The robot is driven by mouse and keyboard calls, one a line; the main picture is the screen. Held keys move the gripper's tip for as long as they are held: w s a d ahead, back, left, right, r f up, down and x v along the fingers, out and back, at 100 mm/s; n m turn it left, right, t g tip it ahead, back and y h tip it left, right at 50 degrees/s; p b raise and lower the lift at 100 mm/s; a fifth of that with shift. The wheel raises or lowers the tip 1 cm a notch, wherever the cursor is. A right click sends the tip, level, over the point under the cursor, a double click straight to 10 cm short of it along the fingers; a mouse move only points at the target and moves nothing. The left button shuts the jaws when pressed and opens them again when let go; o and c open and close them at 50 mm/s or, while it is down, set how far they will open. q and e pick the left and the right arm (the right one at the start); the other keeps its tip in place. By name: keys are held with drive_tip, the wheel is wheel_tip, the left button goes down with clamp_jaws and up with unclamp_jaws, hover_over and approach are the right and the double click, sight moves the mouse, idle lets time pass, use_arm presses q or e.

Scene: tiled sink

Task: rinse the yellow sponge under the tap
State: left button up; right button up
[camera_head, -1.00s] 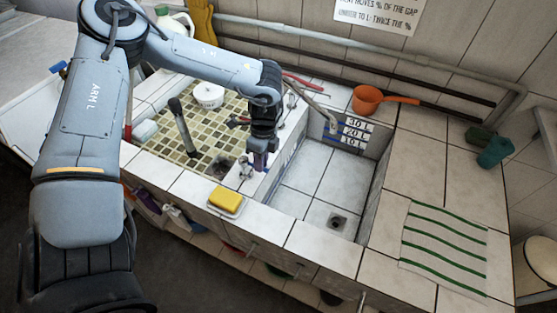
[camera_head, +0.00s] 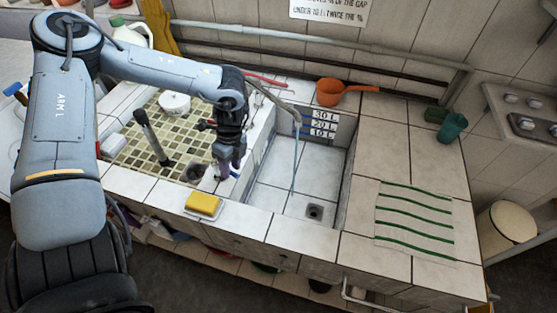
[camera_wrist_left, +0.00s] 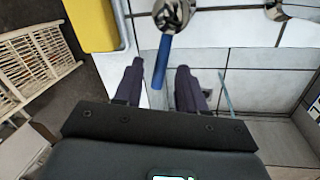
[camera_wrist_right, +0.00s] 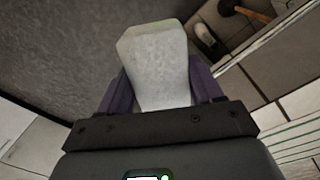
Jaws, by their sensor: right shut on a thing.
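The yellow sponge (camera_head: 203,203) lies on a small white dish (camera_head: 219,213) on the sink's front ledge; it also shows in the left wrist view (camera_wrist_left: 92,22). The tap spout (camera_head: 292,110) reaches over the right-hand basin (camera_head: 284,173), and a thin stream of water (camera_head: 295,160) falls from it. My left gripper (camera_head: 228,172) points down behind the sponge. In the left wrist view its fingers (camera_wrist_left: 158,85) are apart, with a blue lever (camera_wrist_left: 160,65) between their tips. My right gripper (camera_wrist_right: 163,85) is shut on a pale grey block-like thing (camera_wrist_right: 157,60) and is outside the head view.
An orange dipper (camera_head: 332,93) stands on the back ledge. A striped cloth (camera_head: 414,220) lies on the right counter. A teal cup (camera_head: 453,127) stands at the back right. A dark upright handle (camera_head: 150,137) and a white pot (camera_head: 174,103) are in the left mosaic basin.

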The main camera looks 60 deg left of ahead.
use_arm(q)
drive_tip(key=shift+r, duration=0.1)
use_arm(e)
drive_tip(key=shift+f+b, duration=0.8)
use_arm(q)
wheel_tip(320, 180, up, 12)
drive_tip(key=w, duration=0.2)
drive_tip(key=shift+a+f, duration=0.2)
drive_tip(key=shift+a, duration=0.2)
drive_tip(key=shift+d+f, duration=0.1)
use_arm(e)
drive_tip(key=shift+d, duration=0.1)
